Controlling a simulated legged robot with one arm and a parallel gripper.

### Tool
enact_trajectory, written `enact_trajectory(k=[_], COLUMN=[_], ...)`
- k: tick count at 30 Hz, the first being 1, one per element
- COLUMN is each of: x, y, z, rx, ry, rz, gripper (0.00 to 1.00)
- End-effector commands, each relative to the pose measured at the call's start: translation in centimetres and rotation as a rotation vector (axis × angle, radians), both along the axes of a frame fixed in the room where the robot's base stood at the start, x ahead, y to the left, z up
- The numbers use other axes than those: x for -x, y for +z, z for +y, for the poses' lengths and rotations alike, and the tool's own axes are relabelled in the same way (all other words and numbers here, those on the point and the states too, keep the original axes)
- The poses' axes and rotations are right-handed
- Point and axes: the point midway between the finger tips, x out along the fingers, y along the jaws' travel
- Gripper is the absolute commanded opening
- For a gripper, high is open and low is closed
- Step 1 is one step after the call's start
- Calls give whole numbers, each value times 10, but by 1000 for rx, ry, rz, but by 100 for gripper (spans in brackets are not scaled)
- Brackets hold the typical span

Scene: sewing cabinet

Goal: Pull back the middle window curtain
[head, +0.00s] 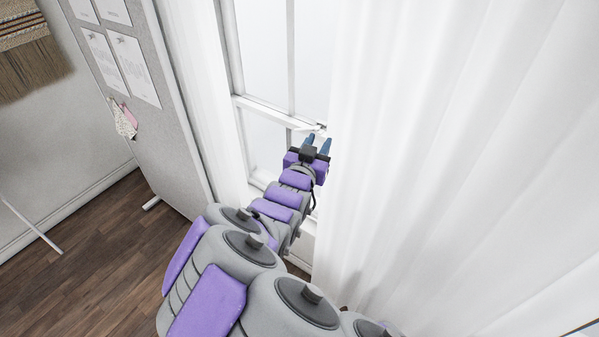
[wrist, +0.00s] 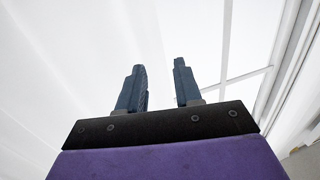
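A long white curtain (head: 440,150) hangs on the right side of the window (head: 265,60) in the head view. My gripper (head: 318,141) is at the left edge of the right curtain, in front of the window frame. In the wrist view, my gripper (wrist: 158,80) has its two blue fingers apart with a clear gap between them. The white curtain (wrist: 60,60) fills the left of that view, close to the left finger. I cannot tell whether the finger touches the cloth.
A grey pinboard (head: 150,120) with several papers stands left of the window. A woven hanging (head: 30,55) is on the far left wall.

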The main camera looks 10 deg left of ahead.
Motion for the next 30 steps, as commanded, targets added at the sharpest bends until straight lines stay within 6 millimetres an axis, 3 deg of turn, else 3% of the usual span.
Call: enact_trajectory(k=[30], x=[64], y=[1], z=[20], rx=[1], ry=[6], rz=[0], gripper=[34])
